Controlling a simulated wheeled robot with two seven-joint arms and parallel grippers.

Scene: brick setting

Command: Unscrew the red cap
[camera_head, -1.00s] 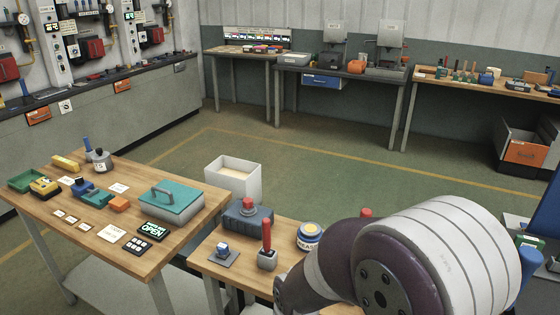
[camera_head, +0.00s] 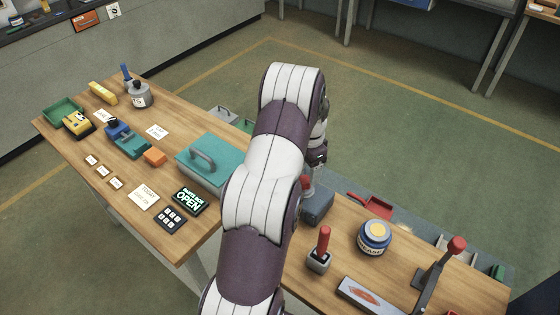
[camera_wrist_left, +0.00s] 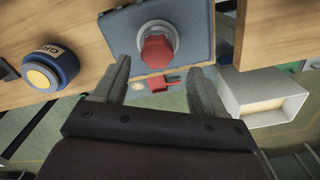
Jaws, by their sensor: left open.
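The red cap (camera_wrist_left: 157,51) is a faceted knob on a pale collar, on top of a blue-grey box (camera_wrist_left: 190,30). In the head view the cap (camera_head: 307,184) and box (camera_head: 319,208) stand on the small bench, partly hidden by my left arm. My left gripper (camera_wrist_left: 160,78) is open and empty, its two fingers spread on either side of the cap's line, and it does not hold the cap. In the head view the gripper (camera_head: 318,155) is mostly hidden behind the arm, above the box. My right gripper is not in view.
A blue grease jar (camera_head: 374,238), a red-handled tool in a holder (camera_head: 321,250) and a red-knobbed lever (camera_head: 440,265) stand on the same bench. A teal-lidded box (camera_head: 207,165) is on the left table. A white open bin (camera_wrist_left: 262,98) shows in the wrist view.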

